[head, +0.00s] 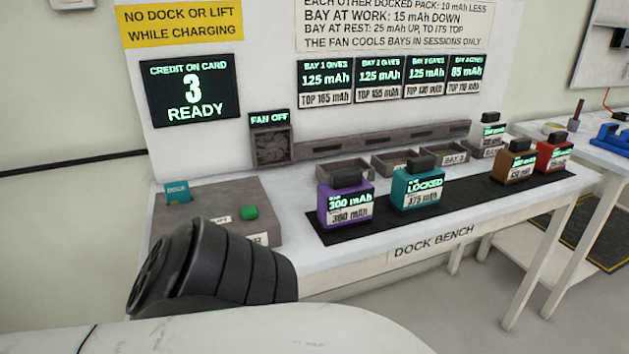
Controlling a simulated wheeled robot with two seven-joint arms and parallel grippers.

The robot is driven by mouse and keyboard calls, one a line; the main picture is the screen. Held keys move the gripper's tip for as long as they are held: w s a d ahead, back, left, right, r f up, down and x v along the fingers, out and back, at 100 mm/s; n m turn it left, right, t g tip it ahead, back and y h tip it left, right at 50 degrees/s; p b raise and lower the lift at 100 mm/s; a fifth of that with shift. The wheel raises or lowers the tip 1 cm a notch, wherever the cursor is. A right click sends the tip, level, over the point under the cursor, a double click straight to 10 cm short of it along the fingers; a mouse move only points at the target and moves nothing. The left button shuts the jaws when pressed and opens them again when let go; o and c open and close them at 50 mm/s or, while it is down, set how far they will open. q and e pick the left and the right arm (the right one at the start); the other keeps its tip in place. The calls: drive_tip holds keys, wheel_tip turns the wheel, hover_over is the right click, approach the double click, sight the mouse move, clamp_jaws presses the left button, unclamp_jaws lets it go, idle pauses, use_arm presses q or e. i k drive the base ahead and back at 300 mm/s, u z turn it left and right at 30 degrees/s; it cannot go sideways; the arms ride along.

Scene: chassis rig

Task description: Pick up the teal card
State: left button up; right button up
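The teal card (177,191) stands roughly upright, leaning slightly, at the back left of a grey-brown box (190,198) on the left end of the dock bench. Its lower edge seems to sit in or behind the box top; I cannot tell which. A dark ribbed part of my own arm is in front of the box, below the card, and hides some of the box's front. Neither of my grippers shows in the head view.
A green button (249,212) is on the box, right of the card. A purple pack (345,203), a teal pack (417,188), a brown pack (514,164) and a red pack (553,154) stand on a black mat (465,197). A fan unit (270,140) is behind.

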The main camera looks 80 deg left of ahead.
sight(176, 191)
drive_tip(key=z, duration=0.05)
drive_tip(key=k, duration=1.55)
drive_tip(key=u, duration=1.5)
